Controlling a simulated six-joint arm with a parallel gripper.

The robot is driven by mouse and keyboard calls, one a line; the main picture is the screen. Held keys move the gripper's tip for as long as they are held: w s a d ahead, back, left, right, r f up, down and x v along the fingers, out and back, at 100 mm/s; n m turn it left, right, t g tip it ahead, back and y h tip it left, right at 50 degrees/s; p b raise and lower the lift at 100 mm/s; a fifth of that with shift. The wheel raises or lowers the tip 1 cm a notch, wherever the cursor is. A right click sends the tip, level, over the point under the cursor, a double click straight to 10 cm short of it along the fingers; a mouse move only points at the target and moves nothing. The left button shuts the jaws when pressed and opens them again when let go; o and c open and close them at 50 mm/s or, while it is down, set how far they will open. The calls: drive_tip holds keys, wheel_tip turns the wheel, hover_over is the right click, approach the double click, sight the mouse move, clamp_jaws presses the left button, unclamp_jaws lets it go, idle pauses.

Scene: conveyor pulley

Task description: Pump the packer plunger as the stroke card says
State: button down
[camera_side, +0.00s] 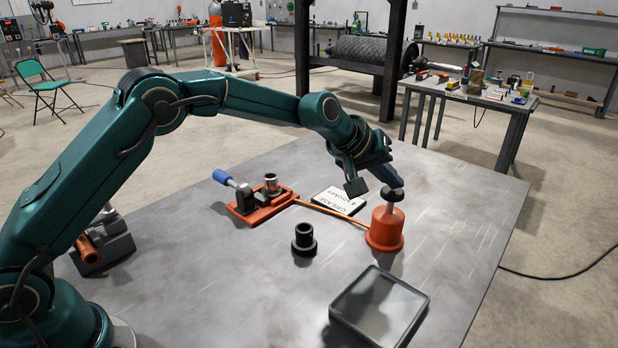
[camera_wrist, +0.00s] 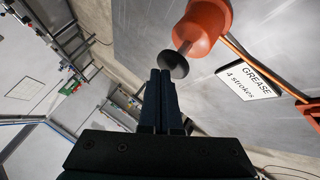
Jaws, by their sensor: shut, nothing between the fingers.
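The orange packer (camera_side: 384,232) stands on the grey table, with a hose running left from its base. Its plunger is up: a length of bare rod shows between the body and the dark round knob (camera_side: 392,194). My gripper (camera_side: 398,184) is shut and empty, with its fingertips just above the knob. In the wrist view my gripper (camera_wrist: 160,73) shows its two fingers together, the tips close to the knob (camera_wrist: 173,65); I cannot tell whether they touch. The white stroke card (camera_side: 339,200) lies flat behind the packer and reads "GREASE 4 strokes" in the wrist view (camera_wrist: 249,81).
An orange fixture (camera_side: 262,206) with a blue-handled clamp and a metal sleeve sits left of the card; the hose (camera_side: 335,213) runs to it. A black flanged bushing (camera_side: 304,240) and a dark-rimmed tray (camera_side: 379,306) stand nearer the front. The table's right side is clear.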

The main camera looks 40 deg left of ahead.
sight(390, 192)
drive_tip(key=shift+f, duration=1.25)
idle(0.8)
drive_tip(key=shift+r, duration=2)
drive_tip(key=shift+r, duration=2.5)
